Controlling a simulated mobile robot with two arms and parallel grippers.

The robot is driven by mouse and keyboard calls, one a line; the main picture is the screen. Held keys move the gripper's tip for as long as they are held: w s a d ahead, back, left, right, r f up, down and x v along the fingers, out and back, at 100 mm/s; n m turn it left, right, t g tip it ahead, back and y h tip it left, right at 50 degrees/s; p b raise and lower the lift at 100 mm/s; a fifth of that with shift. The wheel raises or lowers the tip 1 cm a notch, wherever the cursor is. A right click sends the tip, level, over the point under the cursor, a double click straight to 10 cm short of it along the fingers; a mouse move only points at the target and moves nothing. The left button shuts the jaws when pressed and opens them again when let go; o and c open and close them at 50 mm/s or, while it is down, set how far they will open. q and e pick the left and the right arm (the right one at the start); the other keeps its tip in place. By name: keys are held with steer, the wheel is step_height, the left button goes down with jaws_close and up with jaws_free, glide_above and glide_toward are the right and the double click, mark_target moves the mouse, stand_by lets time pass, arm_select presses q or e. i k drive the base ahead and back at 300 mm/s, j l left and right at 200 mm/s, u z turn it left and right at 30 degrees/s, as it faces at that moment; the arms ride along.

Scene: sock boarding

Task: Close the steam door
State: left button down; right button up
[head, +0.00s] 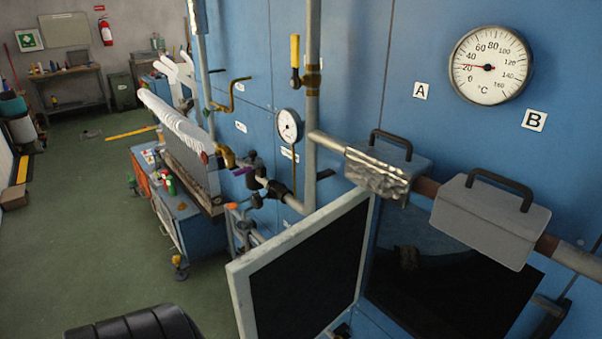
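The steam door (305,268) stands open in the lower middle of the head view. It has a pale, worn frame around a black panel and swings out from the blue wall (350,90). Right of it is a dark opening (440,290) in the wall; an unclear dark shape shows inside. The door's lower end is cut off by the picture's bottom edge. I see no latch or handle clearly. Neither of my grippers can be made out in this view.
Above the opening runs a pipe with two handled boxes (490,217) and a foil-wrapped section (377,175). A round temperature dial (490,66) hangs above. Left of the door are valves, pipes and a blue cart (205,238). Green floor (75,235) lies clear farther left.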

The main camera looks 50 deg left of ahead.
mark_target(296, 283)
steer(key=j+z, duration=0.15)
steer(key=j, duration=0.75)
steer(key=j+z, duration=0.15)
steer(key=j, duration=0.75)
steer(key=j+z, duration=0.2)
steer(key=j, duration=0.7)
steer(key=k+j+z, duration=0.25)
steer(key=k, duration=0.15)
